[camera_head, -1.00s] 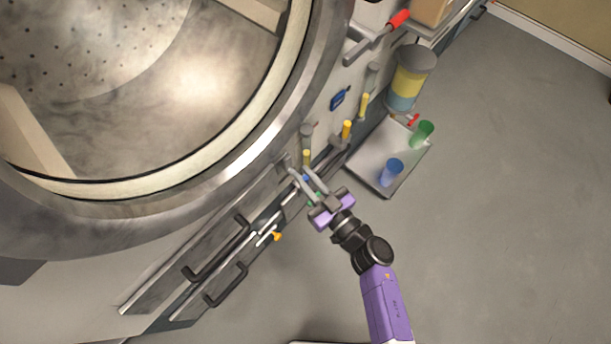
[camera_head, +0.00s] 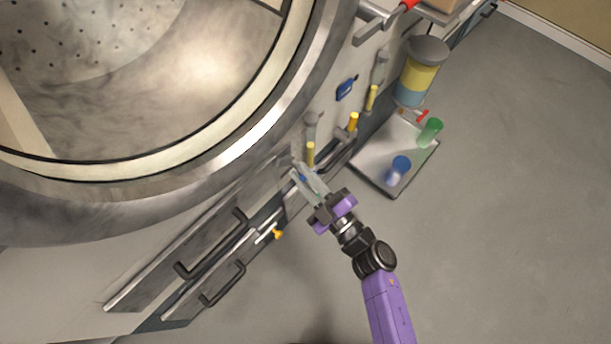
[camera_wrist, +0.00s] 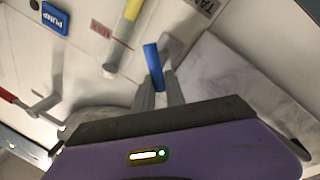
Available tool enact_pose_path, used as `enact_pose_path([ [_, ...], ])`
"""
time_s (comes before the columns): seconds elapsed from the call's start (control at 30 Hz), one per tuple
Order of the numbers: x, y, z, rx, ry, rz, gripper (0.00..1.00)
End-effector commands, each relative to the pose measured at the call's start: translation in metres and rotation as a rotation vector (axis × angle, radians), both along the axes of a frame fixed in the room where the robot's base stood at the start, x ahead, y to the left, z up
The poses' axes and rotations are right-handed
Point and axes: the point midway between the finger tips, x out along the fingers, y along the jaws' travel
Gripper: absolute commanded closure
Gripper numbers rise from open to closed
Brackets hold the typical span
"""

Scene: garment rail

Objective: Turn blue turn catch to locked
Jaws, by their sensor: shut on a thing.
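The blue turn catch (camera_wrist: 153,66) shows in the wrist view as a short blue bar, nearly upright in the picture with a slight tilt. My gripper (camera_wrist: 158,82) has its two grey fingers closed around the bar. In the head view my gripper (camera_head: 304,172) reaches the machine's front panel, and only a small bit of the blue catch (camera_head: 303,178) shows between the fingers. The catch's base is partly hidden by the fingers, and I cannot read a locked mark.
A yellow handle (camera_wrist: 130,22) and a blue PUMP plate (camera_wrist: 54,18) are close by on the panel. Drawer handles (camera_head: 212,246) lie left of my gripper. A tray (camera_head: 368,172) with a blue cup (camera_head: 400,165) and green cup (camera_head: 430,131) is right. Floor is clear at right.

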Motion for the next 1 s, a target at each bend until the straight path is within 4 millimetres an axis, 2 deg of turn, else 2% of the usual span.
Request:
enact_pose_path([
  [0.03, -0.001, 0.001, -0.005, -0.026, -0.035, 0.001, 1.00],
  [0.6, -0.006, 0.004, -0.017, -0.346, -0.443, 0.001, 1.00],
  [1.0, -0.007, 0.004, -0.020, -0.477, -0.608, 0.001, 1.00],
])
